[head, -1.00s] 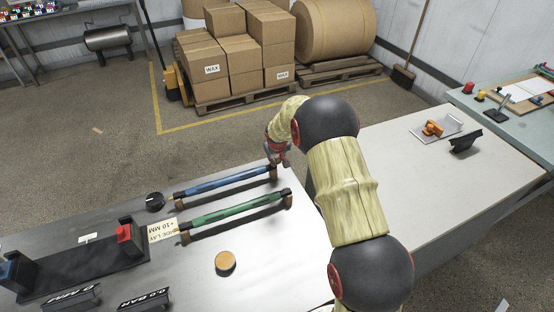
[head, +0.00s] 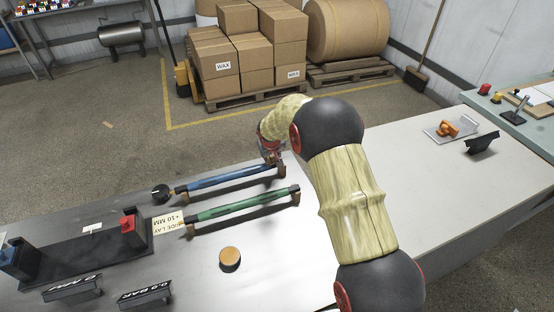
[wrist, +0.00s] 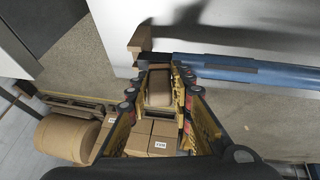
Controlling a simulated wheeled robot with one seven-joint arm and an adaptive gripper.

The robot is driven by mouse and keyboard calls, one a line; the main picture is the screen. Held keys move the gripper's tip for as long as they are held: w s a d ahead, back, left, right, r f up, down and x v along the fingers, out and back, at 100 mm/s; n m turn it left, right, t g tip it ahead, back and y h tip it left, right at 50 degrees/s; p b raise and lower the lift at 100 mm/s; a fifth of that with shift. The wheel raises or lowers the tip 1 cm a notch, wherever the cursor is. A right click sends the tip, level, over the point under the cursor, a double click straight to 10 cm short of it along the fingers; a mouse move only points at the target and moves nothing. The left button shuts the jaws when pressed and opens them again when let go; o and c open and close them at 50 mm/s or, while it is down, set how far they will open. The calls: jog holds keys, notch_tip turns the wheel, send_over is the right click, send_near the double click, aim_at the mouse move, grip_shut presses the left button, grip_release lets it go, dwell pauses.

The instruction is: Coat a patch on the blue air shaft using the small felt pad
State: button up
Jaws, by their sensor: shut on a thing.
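The blue air shaft (head: 225,179) lies level on low brown supports near the table's far edge. It also shows in the wrist view (wrist: 285,75), with a darker blue stretch on its near side; I cannot tell whether that is coating or shadow. My gripper (head: 270,156) is by the shaft's right end in the head view, partly hidden by my arm. In the wrist view my gripper (wrist: 160,80) is shut on a tan block-like pad (wrist: 158,90), beside the shaft's dark end. I cannot tell whether the pad touches the shaft.
A green shaft (head: 235,205) lies parallel in front. A round tan-topped disc (head: 230,257), a black knob-like piece (head: 160,194) and a yellow card (head: 168,221) are nearby. A black rack (head: 75,247) stands left. The white table (head: 405,175) is mostly clear at right.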

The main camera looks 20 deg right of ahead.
jog(key=shift+d+p, duration=0.3)
jog(key=shift+d, duration=0.2)
jog(key=d+p, duration=0.1)
jog(key=d, duration=0.4)
jog(key=shift+f+p, duration=0.1)
jog(key=shift+p, duration=0.3)
notch_tip(320, 180, up, 6)
jog(key=p, duration=0.3)
dwell(0.5)
jog(key=shift+p, duration=0.3)
notch_tip(320, 180, up, 3)
jog(key=shift+r+p, duration=0.1)
jog(key=shift+p, duration=0.7)
